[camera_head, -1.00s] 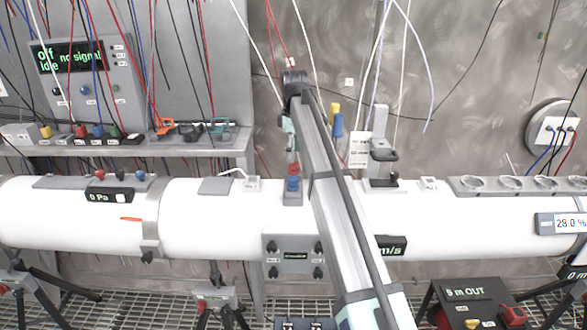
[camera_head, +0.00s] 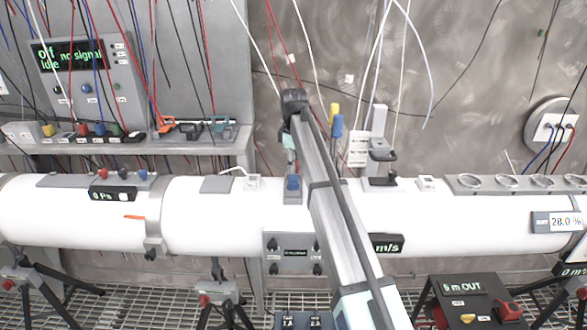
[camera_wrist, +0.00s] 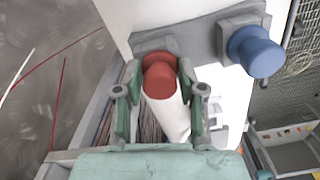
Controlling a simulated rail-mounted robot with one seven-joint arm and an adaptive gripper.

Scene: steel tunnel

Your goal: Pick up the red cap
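The red cap (camera_wrist: 160,76) shows in the wrist view, a short knob with a wider base, at the grey plate (camera_wrist: 200,40) on the white pipe. My gripper (camera_wrist: 160,82) has one finger on each side of the cap, with the cap between the fingertips. The fingers look open, with small gaps beside the cap. In the head view my gripper (camera_head: 290,150) is at the mount on top of the pipe and hides the red cap there. A blue cap (camera_wrist: 255,50) stands right of the red one and also shows in the head view (camera_head: 293,183).
The white pipe (camera_head: 200,215) runs across the scene. A bracket with a black clamp (camera_head: 381,155) stands right of my arm. A shelf (camera_head: 180,148) with coloured connectors is at left, and loose wires hang above.

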